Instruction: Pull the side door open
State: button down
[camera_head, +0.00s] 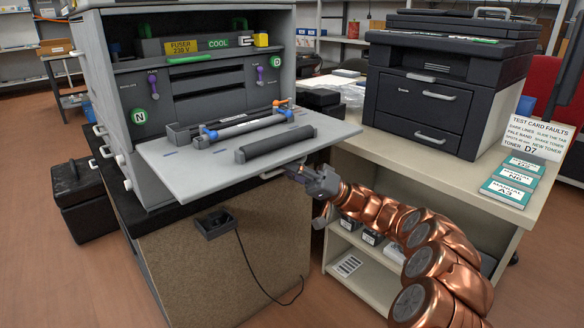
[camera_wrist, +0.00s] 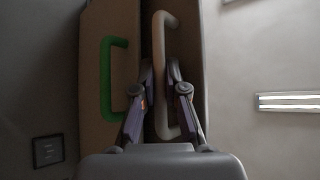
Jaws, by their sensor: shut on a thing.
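A pale handle (camera_head: 275,172) shows under that panel's front edge. My gripper (camera_head: 310,176) is at the right of this handle. In the wrist view, my gripper (camera_wrist: 162,68) is shut on a pale upright bar handle (camera_wrist: 160,32), with one finger on each side of it. A green handle (camera_wrist: 105,80) is to its left, apart from the fingers. The side door itself cannot be told apart clearly.
Rollers, including a dark one (camera_head: 275,144), lie on the folded-down panel. A black box with a cable (camera_head: 215,224) is on the brown cabinet's front. On the right, a table (camera_head: 465,176) carries a black printer (camera_head: 440,90) and teal manuals (camera_head: 515,178).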

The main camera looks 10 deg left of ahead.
jog(key=shift+w, duration=0.2)
jog(key=c, duration=1.2)
grip_release()
notch_tip(320, 180, up, 10)
jog(key=shift+f, duration=0.25)
jog(key=shift+r, duration=0.3)
